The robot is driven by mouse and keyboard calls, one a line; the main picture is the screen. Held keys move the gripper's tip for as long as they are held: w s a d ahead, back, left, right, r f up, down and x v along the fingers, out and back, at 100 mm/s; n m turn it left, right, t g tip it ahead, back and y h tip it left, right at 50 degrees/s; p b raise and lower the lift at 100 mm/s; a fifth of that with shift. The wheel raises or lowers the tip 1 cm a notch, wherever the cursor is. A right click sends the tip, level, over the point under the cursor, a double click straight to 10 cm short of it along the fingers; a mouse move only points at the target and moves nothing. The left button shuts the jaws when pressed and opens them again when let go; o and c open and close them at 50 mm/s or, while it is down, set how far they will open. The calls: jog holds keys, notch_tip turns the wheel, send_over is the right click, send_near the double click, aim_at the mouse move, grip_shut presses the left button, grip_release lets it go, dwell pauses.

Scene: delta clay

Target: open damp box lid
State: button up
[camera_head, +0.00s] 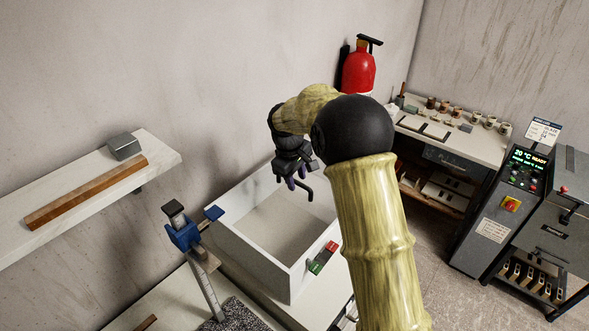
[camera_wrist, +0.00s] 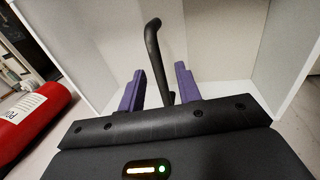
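The damp box appears to be the white, deep box (camera_head: 262,262) in the middle of the head view. Its inside and floor are visible from above, and I cannot make out a separate lid panel. My gripper (camera_head: 297,183) is over the box, towards its back right. In the wrist view my gripper (camera_wrist: 160,90) has its two purple fingers apart. The rod also shows in the head view (camera_head: 307,192). What it is fixed to is hidden.
A blue clamp-like stand (camera_head: 185,235) is close to the left. A wall shelf (camera_head: 160,158) is at the far left. A red extinguisher (camera_head: 358,72) hangs behind my arm. A kiln-like machine (camera_head: 500,215) stands right.

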notch_tip(320, 180, up, 17)
jog(key=s+a+b, duration=0.2)
jog(key=shift+s+a+b, duration=0.2)
jog(key=shift+s+b, duration=0.1)
jog(key=shift+b, duration=0.05)
dwell(0.3)
